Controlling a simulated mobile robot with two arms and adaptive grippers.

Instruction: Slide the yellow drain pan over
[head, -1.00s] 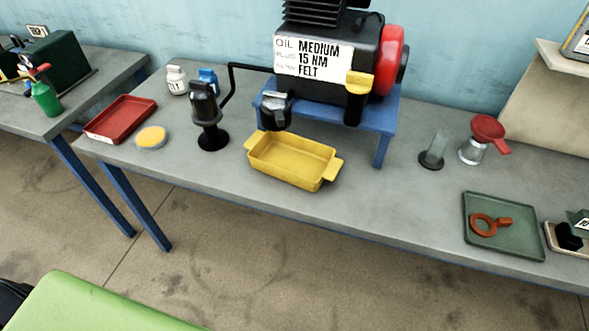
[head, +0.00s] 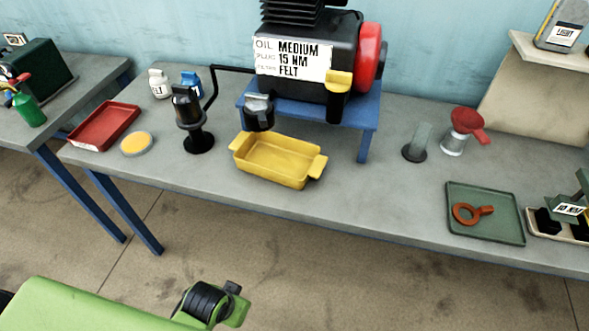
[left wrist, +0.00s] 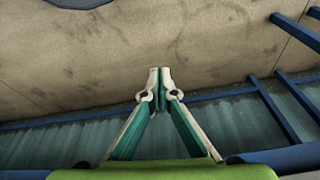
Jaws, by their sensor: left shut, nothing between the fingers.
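The yellow drain pan (head: 265,173) sits on the grey workbench, in front of the blue stand (head: 365,143). It is a shallow rectangular pan with a tab handle at each short end, and its near side lies close to the bench's front edge. My left gripper (left wrist: 160,72) shows in the left wrist view with its fingertips together and nothing between them. The pan is not in that view, so the gripper is apart from it. My right gripper is not in view.
A black engine (head: 305,55) stands on the blue stand. Left of the pan are a black stand-like device (head: 190,120), a yellow-topped disc (head: 137,144) and a red tray (head: 85,140). A green tray (head: 500,228) lies at right. The bench between pan and green tray is mostly clear.

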